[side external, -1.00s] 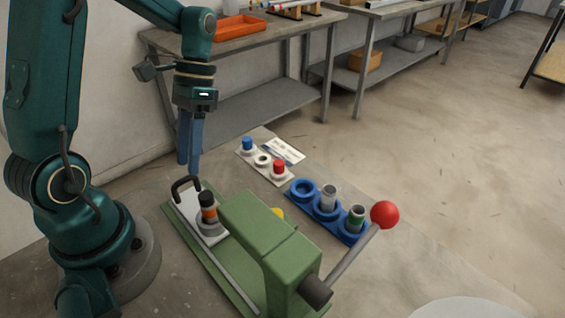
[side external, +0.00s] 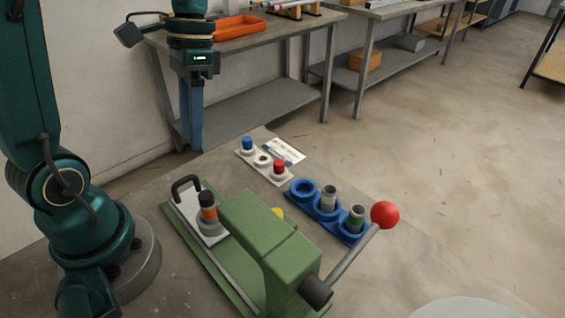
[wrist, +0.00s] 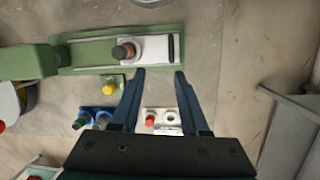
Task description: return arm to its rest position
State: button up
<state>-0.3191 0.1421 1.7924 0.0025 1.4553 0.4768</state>
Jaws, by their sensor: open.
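My gripper (side external: 191,146) hangs with its blue fingers pointing down above the back left of the work table, clear of every part. In the wrist view its two fingers (wrist: 160,72) stand apart with nothing between them. The green press jig (side external: 262,232) stands in front, with a white slide (side external: 184,206) and a black handle. A dark cylinder with an orange band (side external: 208,208) stands upright in a grey holder on the slide; it also shows in the wrist view (wrist: 122,52).
A blue tray (side external: 303,191) with several round seats holds two grey cylinders (side external: 329,196). A white tray (side external: 262,160) holds a blue cap (side external: 247,143) and a red cap (side external: 279,166). The red-knobbed lever (side external: 385,214) rises at right. Benches line the wall, one carrying an orange bin (side external: 238,26).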

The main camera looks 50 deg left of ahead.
jog(key=s+d+r+n+t, duration=0.1)
jog(key=s+d+t, duration=0.2)
jog(key=d+t, duration=0.3)
jog(key=shift+s+d+r+n+t+y, duration=0.15)
jog(key=shift+s+r+n+t+y, duration=0.2)
jog(key=shift+t, duration=0.75)
